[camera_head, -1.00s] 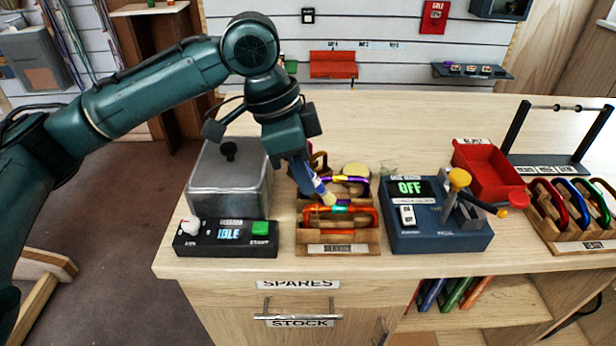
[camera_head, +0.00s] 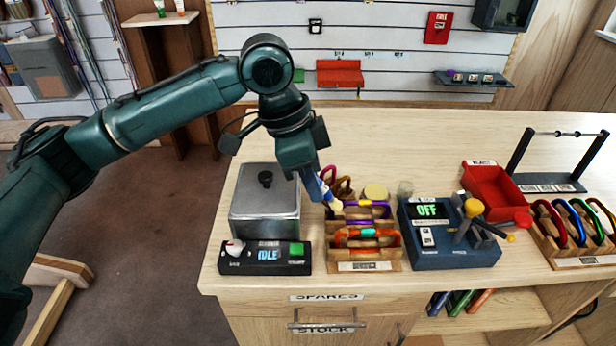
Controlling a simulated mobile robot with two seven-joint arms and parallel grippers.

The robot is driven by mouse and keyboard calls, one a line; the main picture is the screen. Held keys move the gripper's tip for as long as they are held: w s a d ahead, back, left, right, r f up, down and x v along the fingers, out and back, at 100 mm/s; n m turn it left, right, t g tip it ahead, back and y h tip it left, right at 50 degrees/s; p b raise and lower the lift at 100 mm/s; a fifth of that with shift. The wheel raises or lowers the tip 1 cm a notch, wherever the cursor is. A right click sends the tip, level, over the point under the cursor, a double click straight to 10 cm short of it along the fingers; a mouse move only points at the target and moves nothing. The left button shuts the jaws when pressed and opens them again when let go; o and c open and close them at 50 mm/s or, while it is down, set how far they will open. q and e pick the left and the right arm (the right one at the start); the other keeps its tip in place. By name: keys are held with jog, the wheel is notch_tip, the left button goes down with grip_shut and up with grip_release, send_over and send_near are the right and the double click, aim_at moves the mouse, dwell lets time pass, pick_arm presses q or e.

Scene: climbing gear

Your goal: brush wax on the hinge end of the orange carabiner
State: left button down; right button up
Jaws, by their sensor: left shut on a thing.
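The orange carabiner (camera_head: 390,240) lies across the front of a small wooden rack (camera_head: 368,267), with a teal part at its middle. A purple carabiner (camera_head: 352,215) lies behind it. My left gripper (camera_head: 315,188) is shut on a brush (camera_head: 328,195) with a blue and white handle. The brush tilts down, and its pale tip is over the rack's left back part, behind and left of the orange carabiner. They look apart. Which end is the hinge is too small to tell. A pale yellow round thing (camera_head: 376,191) is behind the rack. My right gripper is not in view.
A metal box (camera_head: 265,205) with a black base unit reading IDLE stands left. A blue device (camera_head: 455,248) reading OFF stands right, with a red bin (camera_head: 490,185) behind. Another carabiner rack (camera_head: 580,262) is at the far right. The table's back is clear.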

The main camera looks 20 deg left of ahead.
pick_arm(q)
jog(key=shift+r+p, duration=0.45)
jog(key=shift+r, duration=1.3)
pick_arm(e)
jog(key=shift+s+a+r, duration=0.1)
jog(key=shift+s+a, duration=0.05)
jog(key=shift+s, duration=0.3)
pick_arm(q)
jog(key=shift+f, duration=0.1)
jog(key=shift+s+d+f, duration=0.1)
jog(key=shift+s+f, duration=0.2)
jog(key=shift+s, duration=0.05)
jog(key=shift+d, duration=0.1)
